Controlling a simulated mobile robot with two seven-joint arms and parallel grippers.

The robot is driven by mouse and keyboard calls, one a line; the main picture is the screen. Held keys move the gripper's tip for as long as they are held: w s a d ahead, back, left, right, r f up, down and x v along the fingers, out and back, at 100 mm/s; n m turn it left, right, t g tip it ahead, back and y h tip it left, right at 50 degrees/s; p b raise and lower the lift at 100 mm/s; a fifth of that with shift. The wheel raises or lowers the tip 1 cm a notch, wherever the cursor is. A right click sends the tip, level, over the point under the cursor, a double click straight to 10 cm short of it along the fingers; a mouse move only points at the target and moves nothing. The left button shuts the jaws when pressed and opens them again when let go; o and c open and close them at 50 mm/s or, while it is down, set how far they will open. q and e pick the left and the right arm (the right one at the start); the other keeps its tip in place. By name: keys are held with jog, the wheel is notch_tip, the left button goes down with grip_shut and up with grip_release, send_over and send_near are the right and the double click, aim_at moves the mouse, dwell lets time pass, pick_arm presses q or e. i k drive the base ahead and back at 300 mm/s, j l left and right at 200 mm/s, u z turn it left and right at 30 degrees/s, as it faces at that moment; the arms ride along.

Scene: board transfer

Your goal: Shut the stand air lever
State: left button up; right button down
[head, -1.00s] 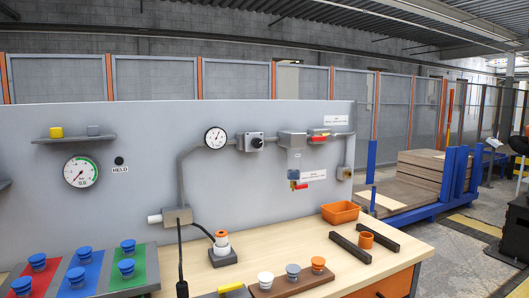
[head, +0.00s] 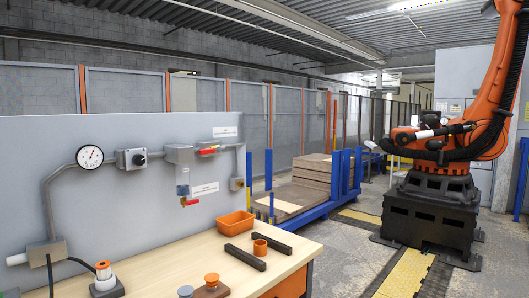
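Two red levers are on the grey panel (head: 120,220) at the left. The upper red lever (head: 208,151) lies roughly level beside a grey box (head: 179,154), under a white label (head: 225,132). The lower red lever (head: 190,202) sits below a clear-looking bowl under that box, beside another white label (head: 205,189). The label text is too small to read, so I cannot tell which lever is the stand air one. Neither of my grippers is in view.
A pressure gauge (head: 90,157) and a knob box (head: 132,159) are on the pipe. The wooden bench (head: 170,262) carries an orange bin (head: 236,225), dark bars (head: 245,257) and an orange ring (head: 260,247). An orange robot arm (head: 490,120) stands at right; floor lies between.

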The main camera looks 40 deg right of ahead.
aim_at(208, 150)
jog(key=i+l+z, duration=0.15)
jog(key=z, duration=0.25)
jog(key=i+l+z, duration=0.2)
jog(key=z, duration=0.15)
jog(key=i+l, duration=0.25)
jog(key=l, duration=0.3)
jog(key=i+l+z, duration=0.1)
jog(key=l, duration=0.3)
jog(key=i+l, duration=0.15)
jog(key=l, duration=0.2)
jog(key=i+l+z, duration=0.1)
jog(key=l, duration=0.3)
jog(key=i+l, duration=0.2)
jog(key=l, duration=0.15)
jog(key=i+l+z, duration=0.1)
jog(key=l, duration=0.3)
jog(key=i, duration=0.05)
